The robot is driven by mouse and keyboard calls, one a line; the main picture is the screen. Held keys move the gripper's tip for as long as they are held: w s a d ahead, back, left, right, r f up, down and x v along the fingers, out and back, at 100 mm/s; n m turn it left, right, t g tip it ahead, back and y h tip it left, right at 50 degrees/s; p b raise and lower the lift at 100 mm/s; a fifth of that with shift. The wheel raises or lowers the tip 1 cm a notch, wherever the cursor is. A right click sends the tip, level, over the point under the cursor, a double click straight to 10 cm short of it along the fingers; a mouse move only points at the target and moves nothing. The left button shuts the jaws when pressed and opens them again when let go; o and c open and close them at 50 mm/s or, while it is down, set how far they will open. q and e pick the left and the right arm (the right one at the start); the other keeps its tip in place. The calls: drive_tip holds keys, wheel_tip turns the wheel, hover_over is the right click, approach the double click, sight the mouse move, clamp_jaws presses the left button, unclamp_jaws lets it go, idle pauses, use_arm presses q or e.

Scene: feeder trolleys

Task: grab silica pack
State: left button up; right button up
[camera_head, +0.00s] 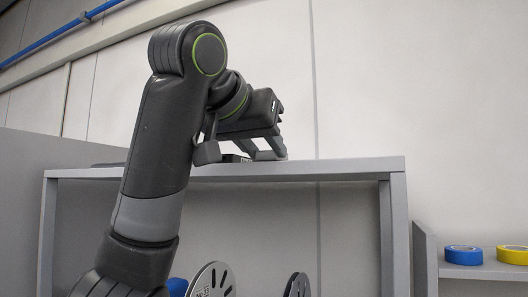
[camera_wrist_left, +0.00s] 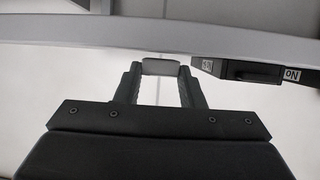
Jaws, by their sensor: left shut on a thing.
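My left gripper (camera_head: 266,153) reaches over the top of the grey shelf unit (camera_head: 330,170), its fingertips close to the top board. The pack sits between the two fingertips, close to the grey board edge (camera_wrist_left: 100,35). I cannot tell whether it touches the board. In the head view the pack does not show clearly. My right gripper is not in view.
A dark box (camera_wrist_left: 255,72) with white lettering lies close beside the fingertips. Reels (camera_head: 212,281) stand below the shelf top. A blue tape roll (camera_head: 463,255) and a yellow one (camera_head: 512,255) lie on a lower shelf at right. The shelf top's right part looks clear.

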use_arm(q)
wheel_tip(320, 180, up, 9)
drive_tip(key=shift+r+p, duration=0.15)
drive_tip(key=shift+p, duration=0.2)
